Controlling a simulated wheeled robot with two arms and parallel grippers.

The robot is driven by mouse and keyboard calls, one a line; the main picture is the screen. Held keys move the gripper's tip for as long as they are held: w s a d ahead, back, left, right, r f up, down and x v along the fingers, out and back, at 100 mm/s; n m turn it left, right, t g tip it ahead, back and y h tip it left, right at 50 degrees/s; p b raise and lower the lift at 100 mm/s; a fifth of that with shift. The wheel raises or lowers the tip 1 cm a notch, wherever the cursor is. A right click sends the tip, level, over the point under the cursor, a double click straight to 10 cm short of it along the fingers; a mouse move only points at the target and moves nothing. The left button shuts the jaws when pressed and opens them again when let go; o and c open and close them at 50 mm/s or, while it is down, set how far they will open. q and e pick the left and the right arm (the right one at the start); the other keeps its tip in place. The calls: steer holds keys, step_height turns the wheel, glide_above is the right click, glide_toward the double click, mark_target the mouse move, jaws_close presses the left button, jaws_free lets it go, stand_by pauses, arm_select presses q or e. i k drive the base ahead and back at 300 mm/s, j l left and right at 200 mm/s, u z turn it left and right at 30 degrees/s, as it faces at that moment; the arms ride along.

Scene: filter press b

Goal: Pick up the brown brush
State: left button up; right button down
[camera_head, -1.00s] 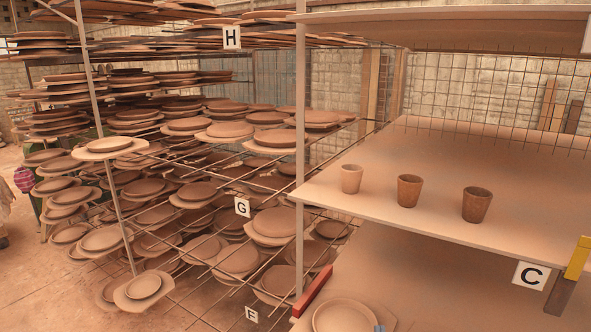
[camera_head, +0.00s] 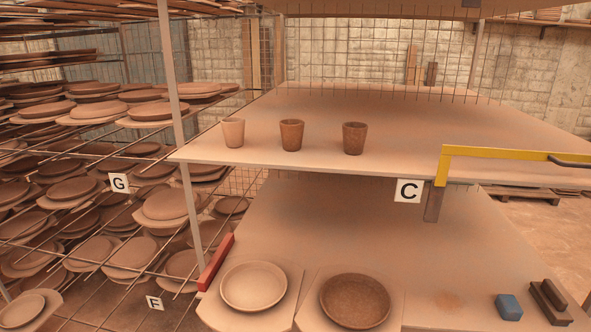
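The brown brush (camera_head: 551,301) lies on the lower shelf board at the bottom right of the head view. It looks like a dark brown block with a raised handle part on top. A blue block (camera_head: 508,307) sits just left of it, apart from it. Neither of my grippers shows in the head view.
Two bowls, one light (camera_head: 254,286) and one dark (camera_head: 355,301), stand on the lower shelf (camera_head: 430,260). Three cups, the middle one brown (camera_head: 291,135), stand on the upper shelf (camera_head: 240,165) marked C. A yellow bar (camera_head: 490,152) juts out at right. A red block (camera_head: 216,262) lies at the left edge.

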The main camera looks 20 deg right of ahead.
mark_target(550, 301)
steer(key=z, duration=2.25)
